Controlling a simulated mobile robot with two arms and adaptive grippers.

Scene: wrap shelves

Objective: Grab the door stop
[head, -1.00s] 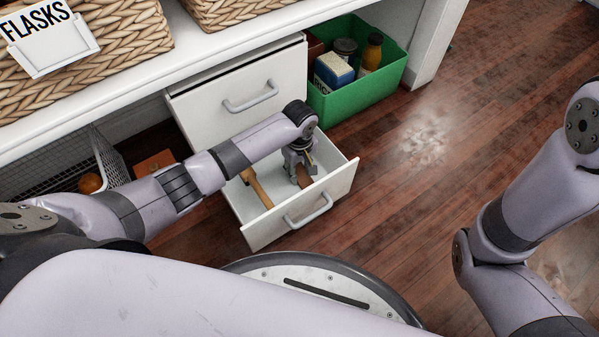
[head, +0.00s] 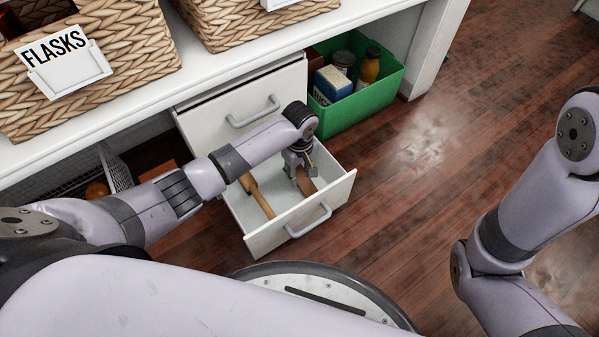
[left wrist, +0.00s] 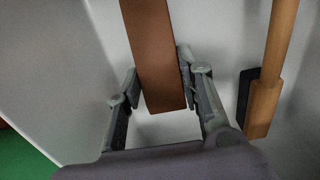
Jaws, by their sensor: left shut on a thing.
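The door stop (head: 306,184) is a brown wedge-like block inside the open lower drawer (head: 283,234). My left gripper (head: 299,172) reaches down into the drawer from above. In the left wrist view the door stop (left wrist: 152,45) runs from the top edge down between the two fingers (left wrist: 158,88), and the gripper is shut on it. Its far end is out of that view. My right gripper is outside the frames; only its arm shows at the right of the head view.
A wooden-handled tool (head: 257,195) lies beside the door stop in the drawer. A closed drawer (head: 245,100) sits above. A green bin (head: 357,114) with containers stands at the right. Woven baskets (head: 105,75) sit on the shelf. Open floor lies to the right.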

